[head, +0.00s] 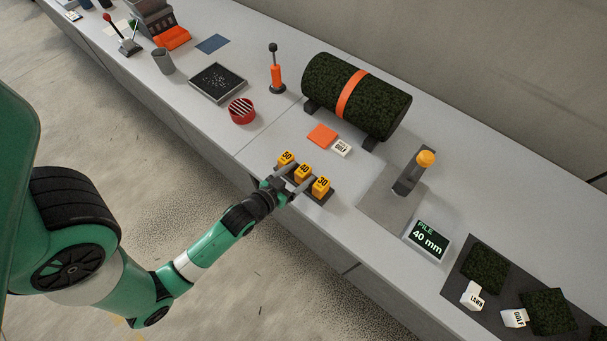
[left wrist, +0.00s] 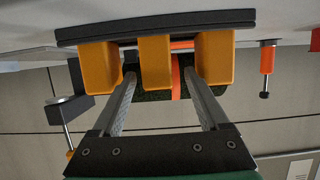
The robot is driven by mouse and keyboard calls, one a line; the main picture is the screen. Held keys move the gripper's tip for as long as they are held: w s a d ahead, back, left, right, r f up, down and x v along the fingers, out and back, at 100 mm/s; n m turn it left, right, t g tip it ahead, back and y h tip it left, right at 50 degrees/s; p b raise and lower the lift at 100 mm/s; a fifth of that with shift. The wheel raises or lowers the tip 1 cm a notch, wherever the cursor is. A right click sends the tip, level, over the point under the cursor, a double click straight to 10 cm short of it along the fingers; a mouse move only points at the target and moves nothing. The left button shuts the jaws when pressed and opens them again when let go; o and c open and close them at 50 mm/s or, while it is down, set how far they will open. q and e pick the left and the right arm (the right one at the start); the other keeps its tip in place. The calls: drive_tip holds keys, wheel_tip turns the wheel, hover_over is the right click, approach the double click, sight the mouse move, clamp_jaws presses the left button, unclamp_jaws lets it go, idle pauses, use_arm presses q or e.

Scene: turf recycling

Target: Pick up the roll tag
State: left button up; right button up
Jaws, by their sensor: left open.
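Three yellow blocks stand in a row on a dark rack: one reading 50 (head: 286,157), one reading 40 (head: 303,172) and one reading 30 (head: 321,186). My left gripper (head: 293,178) is open at the row, with its fingers pointing at the middle block. In the left wrist view the fingertips (left wrist: 160,75) lie to either side of the middle block (left wrist: 155,60), with nothing visibly gripped. A small white tag (head: 342,148) marked GOLF lies near the turf roll (head: 324,81); no label names it as the roll tag. My right gripper is out of view.
An orange pad (head: 322,135) lies beside the white tag. A grey stand with a yellow knob (head: 425,159) and a display reading 40 mm (head: 427,241) are to the right. A red cup (head: 242,111) and an orange-handled tool (head: 277,76) stand to the left.

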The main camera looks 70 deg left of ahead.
sight(309, 168)
use_arm(q)
drive_tip(key=shift+w+a+f, duration=0.1)
drive_tip(key=shift+w+f, duration=0.1)
drive_tip(key=b+x, duration=0.1)
drive_tip(key=x, duration=0.4)
drive_tip(key=shift+b, duration=0.4)
clamp_jaws()
